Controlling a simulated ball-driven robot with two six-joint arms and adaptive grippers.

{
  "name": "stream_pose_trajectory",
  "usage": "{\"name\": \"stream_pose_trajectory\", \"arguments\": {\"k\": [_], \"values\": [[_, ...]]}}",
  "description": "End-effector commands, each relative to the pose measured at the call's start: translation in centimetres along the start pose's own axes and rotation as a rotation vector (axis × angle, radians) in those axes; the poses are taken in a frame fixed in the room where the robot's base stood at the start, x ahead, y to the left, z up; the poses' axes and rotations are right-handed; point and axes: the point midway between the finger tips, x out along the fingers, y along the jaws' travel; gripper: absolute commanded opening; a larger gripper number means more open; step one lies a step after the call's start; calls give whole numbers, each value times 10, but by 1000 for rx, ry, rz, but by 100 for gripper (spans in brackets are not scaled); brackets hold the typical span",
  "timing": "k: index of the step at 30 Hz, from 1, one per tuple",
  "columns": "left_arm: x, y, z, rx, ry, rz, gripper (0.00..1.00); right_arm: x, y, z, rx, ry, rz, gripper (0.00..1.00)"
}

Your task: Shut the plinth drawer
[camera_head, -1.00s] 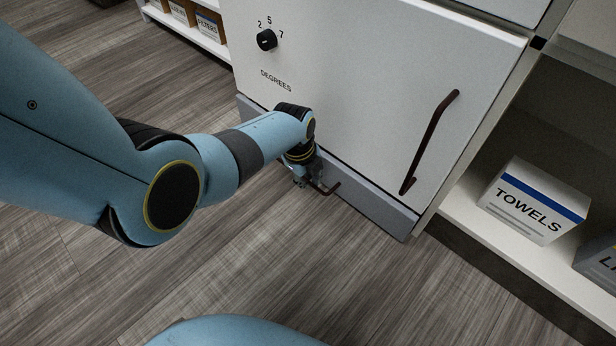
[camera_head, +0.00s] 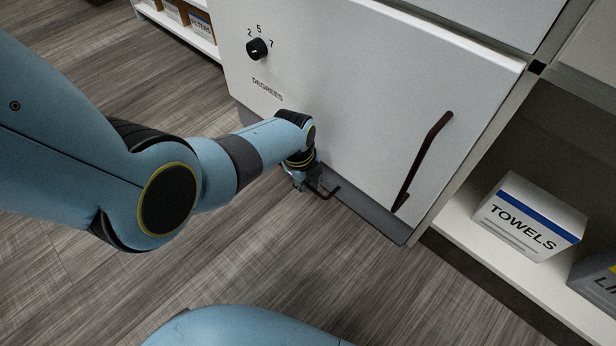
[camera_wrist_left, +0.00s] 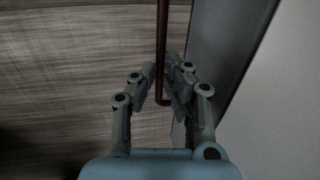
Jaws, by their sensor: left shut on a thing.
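The plinth drawer is the low grey front (camera_head: 372,221) under the white appliance door in the head view. It sits close under the door's lower edge, with no clear gap showing; I cannot tell if it is fully in. Its dark bar handle (camera_head: 328,194) sticks out beside my left gripper (camera_head: 306,184). In the left wrist view, my left gripper (camera_wrist_left: 164,82) is shut on the handle (camera_wrist_left: 162,40), with a finger on each side. The grey drawer front (camera_wrist_left: 222,50) shows right of the handle there. My arm hides part of the drawer's left side. My right gripper is out of view.
The white door (camera_head: 370,100) above has a long dark handle (camera_head: 424,160) and a black knob (camera_head: 257,49). An open shelf at right holds a TOWELS box (camera_head: 530,215) and another box (camera_head: 598,275). The wooden floor (camera_head: 260,265) in front is clear.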

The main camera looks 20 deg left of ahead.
Motion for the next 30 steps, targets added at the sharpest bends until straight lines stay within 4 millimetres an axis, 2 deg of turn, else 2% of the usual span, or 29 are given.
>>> {"name": "stream_pose_trajectory", "arguments": {"k": [5,6,10,11,23,30], "values": [[0,-5,1,-2,-3,-13,0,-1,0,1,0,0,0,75],[0,-5,1,-2,-3,-14,14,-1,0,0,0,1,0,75],[0,-5,1,-2,-3,-12,31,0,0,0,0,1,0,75],[0,-5,1,-2,-3,-12,32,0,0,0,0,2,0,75],[-7,-4,0,-1,-2,-10,32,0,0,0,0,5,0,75],[-41,-4,0,-1,-2,-12,32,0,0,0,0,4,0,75]]}}
